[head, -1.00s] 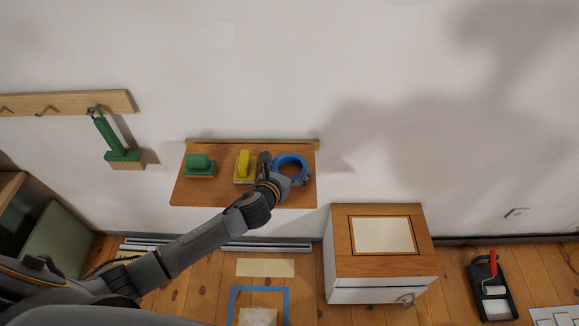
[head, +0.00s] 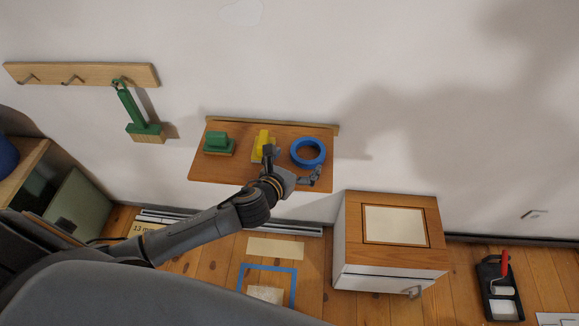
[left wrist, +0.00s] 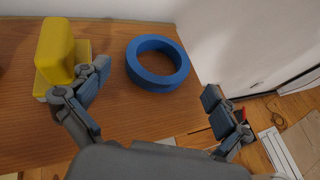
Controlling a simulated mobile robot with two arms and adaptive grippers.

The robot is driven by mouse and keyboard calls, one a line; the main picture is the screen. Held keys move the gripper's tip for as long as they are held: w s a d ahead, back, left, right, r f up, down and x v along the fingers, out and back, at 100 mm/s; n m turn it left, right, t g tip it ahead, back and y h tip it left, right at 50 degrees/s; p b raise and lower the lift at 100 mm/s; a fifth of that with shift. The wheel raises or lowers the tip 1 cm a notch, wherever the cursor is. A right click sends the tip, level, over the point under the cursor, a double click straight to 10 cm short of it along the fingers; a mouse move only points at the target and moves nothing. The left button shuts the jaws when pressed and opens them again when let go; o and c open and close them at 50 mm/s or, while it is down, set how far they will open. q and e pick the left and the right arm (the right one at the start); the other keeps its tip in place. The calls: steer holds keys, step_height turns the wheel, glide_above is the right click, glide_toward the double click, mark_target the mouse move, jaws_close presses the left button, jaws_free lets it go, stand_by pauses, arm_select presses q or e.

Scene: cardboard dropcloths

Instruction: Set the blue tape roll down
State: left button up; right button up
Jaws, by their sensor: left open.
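The blue tape roll (head: 308,153) lies flat on the right part of the wooden wall shelf (head: 225,173). It also shows in the left wrist view (left wrist: 157,62), resting on the wood near the shelf's right edge. My left gripper (head: 293,168) is open, its fingers spread in front of the roll and apart from it. In the left wrist view the open fingers (left wrist: 160,104) stand nearer the camera than the roll, with nothing between them. The left finger is close to a yellow-handled block; I cannot tell whether they touch. My right gripper does not show.
A yellow-handled block (head: 262,140) and a green-handled block (head: 218,142) sit left of the roll on the shelf. A green brush (head: 139,118) hangs from the wall rack (head: 95,74). A white cabinet with a wooden top (head: 354,257) stands below right.

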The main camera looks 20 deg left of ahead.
arm_select(q)
steer(key=v, duration=0.5)
stand_by(0.5)
